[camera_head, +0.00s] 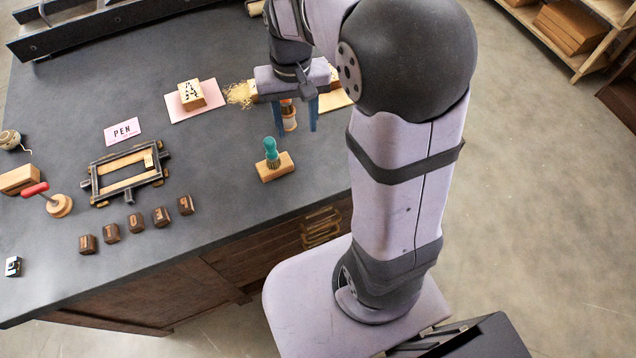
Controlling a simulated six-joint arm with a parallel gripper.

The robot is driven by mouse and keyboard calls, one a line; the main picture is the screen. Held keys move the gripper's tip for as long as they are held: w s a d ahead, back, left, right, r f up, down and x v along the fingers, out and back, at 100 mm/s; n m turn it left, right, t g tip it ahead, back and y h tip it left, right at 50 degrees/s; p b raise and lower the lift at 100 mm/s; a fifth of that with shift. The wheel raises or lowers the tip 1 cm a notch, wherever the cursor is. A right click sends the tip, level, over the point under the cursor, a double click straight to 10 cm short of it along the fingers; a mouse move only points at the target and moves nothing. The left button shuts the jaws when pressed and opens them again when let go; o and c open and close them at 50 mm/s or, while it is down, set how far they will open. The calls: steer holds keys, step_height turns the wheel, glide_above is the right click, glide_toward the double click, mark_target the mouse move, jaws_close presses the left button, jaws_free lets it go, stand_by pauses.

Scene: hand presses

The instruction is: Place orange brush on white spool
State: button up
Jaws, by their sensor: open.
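My gripper (296,116) points down over the right part of the dark bench, its two blue fingers apart. A small upright orange and whitish thing (289,115) shows between the fingers, with its top hidden by the gripper. It looks like the orange brush, possibly with the white spool under it; I cannot tell the two apart. The fingers stand on either side of it, and I cannot tell whether they touch it.
A teal brush (271,147) stands on a wooden block (276,167) just in front. A pink sheet (194,100) with a stamp block, a dark press frame (125,172), several dark type blocks (137,222) and a red-handled tool (48,197) lie left.

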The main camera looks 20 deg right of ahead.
steer(key=s+f+n, duration=0.1)
steer(key=s+f, duration=0.2)
steer(key=s, duration=0.3)
steer(key=s+f+n, duration=0.1)
steer(key=s+f, duration=0.2)
steer(key=s, duration=0.4)
steer(key=shift+a, duration=0.4)
